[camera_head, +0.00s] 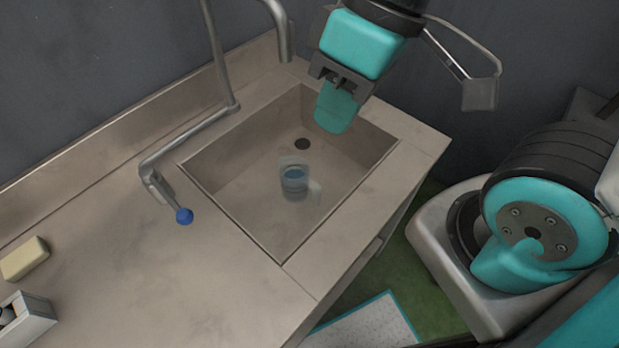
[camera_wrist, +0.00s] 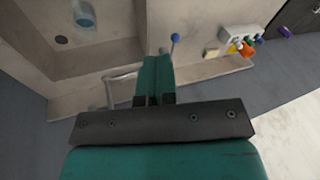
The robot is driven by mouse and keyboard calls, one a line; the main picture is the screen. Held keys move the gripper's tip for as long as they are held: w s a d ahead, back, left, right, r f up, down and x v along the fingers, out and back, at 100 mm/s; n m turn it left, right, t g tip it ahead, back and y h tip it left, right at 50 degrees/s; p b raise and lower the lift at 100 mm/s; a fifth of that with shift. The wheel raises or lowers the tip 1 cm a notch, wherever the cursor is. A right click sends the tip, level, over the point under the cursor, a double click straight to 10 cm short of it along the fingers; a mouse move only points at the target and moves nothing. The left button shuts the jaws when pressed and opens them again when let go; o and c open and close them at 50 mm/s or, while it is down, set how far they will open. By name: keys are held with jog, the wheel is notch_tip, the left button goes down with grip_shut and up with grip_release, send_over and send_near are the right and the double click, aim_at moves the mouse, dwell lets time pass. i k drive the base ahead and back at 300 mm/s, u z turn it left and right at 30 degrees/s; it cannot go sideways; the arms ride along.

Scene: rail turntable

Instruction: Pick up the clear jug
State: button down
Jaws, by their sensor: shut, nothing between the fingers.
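The clear jug (camera_head: 294,178) stands in the sink basin (camera_head: 240,205), near its middle, with bluish liquid showing inside. Its handle points to the lower right in the head view. In the wrist view the jug (camera_wrist: 84,14) is at the top left, partly cut off by the frame edge. My gripper (camera_head: 333,125) is shut and empty, over the back right part of the basin, apart from the jug. In the wrist view the shut fingers (camera_wrist: 154,65) point towards the counter, with the jug off to their left.
A metal faucet pipe (camera_head: 222,60) and a lever with a blue knob (camera_head: 184,216) stand beside the basin. A dark drain (camera_head: 302,144) is behind the jug. A yellow sponge (camera_head: 24,259) and a white box (camera_head: 25,322) lie at the left. The counter's middle is clear.

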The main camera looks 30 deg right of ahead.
aim_at(295, 181)
jog(key=k, duration=0.5)
jog(key=u, duration=1.15)
jog(key=i, duration=0.65)
jog(key=z, duration=1.6)
